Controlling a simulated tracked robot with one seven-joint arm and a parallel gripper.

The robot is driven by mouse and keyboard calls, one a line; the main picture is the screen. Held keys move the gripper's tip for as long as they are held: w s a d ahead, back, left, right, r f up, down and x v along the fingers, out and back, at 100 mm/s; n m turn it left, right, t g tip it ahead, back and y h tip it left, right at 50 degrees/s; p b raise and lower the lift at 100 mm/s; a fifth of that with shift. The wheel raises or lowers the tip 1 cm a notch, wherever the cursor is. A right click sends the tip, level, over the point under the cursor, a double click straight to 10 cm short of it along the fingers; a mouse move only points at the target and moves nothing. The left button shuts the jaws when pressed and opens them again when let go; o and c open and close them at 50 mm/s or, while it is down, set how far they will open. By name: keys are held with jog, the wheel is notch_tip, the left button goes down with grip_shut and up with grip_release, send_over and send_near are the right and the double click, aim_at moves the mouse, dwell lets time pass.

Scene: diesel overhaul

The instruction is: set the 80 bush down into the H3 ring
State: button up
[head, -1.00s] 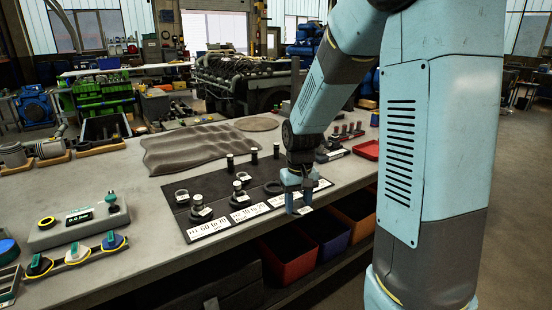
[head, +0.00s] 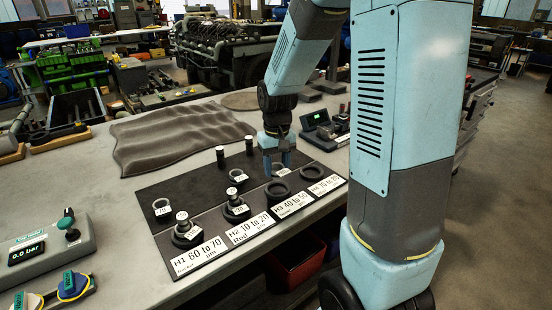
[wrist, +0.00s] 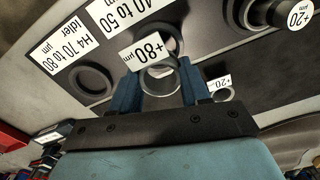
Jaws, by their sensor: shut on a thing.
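My gripper (wrist: 158,88) is shut on the 80 bush (wrist: 160,80), a light metal ring with a white "+80" tag. Blue fingers stand on both sides of it. In the head view my gripper (head: 279,164) hangs over the mat just behind the H3 ring (head: 277,191), a dark open ring behind its "40 to 50" label. The held bush shows only as a pale patch there.
The dark mat (head: 205,195) also holds the empty H4 ring (head: 312,172), and H1 (head: 186,236) and H2 (head: 236,210) rings with tagged pieces standing in them. A loose tagged bush (head: 161,207) lies left. Two dark posts (head: 220,156) stand behind.

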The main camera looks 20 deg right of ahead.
aim_at(278, 193)
jog(key=shift+w+d+f, duration=0.1)
jog(key=shift+d+f, duration=0.1)
jog(key=shift+f, duration=2.5)
jog(key=shift+s+f, duration=0.3)
jog(key=shift+f, duration=0.05)
jog(key=shift+s+f, duration=0.15)
jog(key=shift+f, duration=0.05)
jog(key=o, duration=1.3)
jog(key=shift+c, duration=0.2)
jog(key=shift+o, duration=0.2)
jog(key=shift+w+r, duration=0.25)
jog(key=shift+r, duration=0.25)
notch_tip(278, 193, up, 14)
jog(key=shift+f, duration=0.1)
